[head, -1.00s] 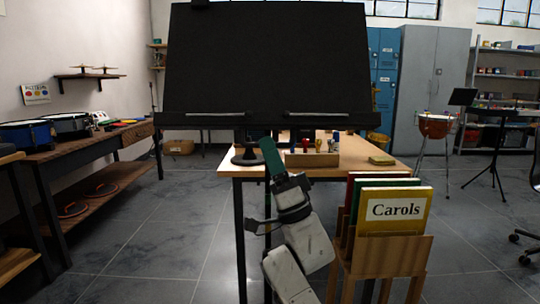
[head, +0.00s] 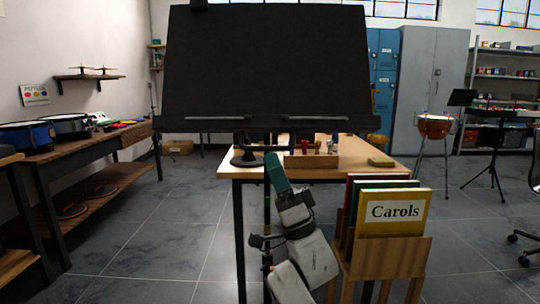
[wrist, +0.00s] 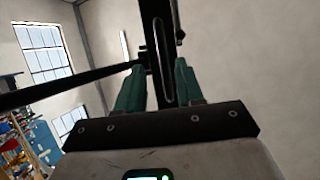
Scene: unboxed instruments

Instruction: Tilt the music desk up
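The music desk (head: 265,65) is a large black panel in the head view, leaning back, with a lip and two grey strips along its lower edge. My gripper (head: 275,158) has green fingers and points up just below the desk's lip. In the wrist view, the fingers of my gripper (wrist: 160,62) stand apart, one on each side of a black slotted bar (wrist: 164,60). I cannot tell whether they touch it. The desk's underside and its joint are mostly hidden in the head view.
A wooden table (head: 345,169) stands behind the desk, with a small block holder (head: 312,161) on it. A rack with a yellow Carols book (head: 395,210) stands close to the right of my arm. The floor to the left is open.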

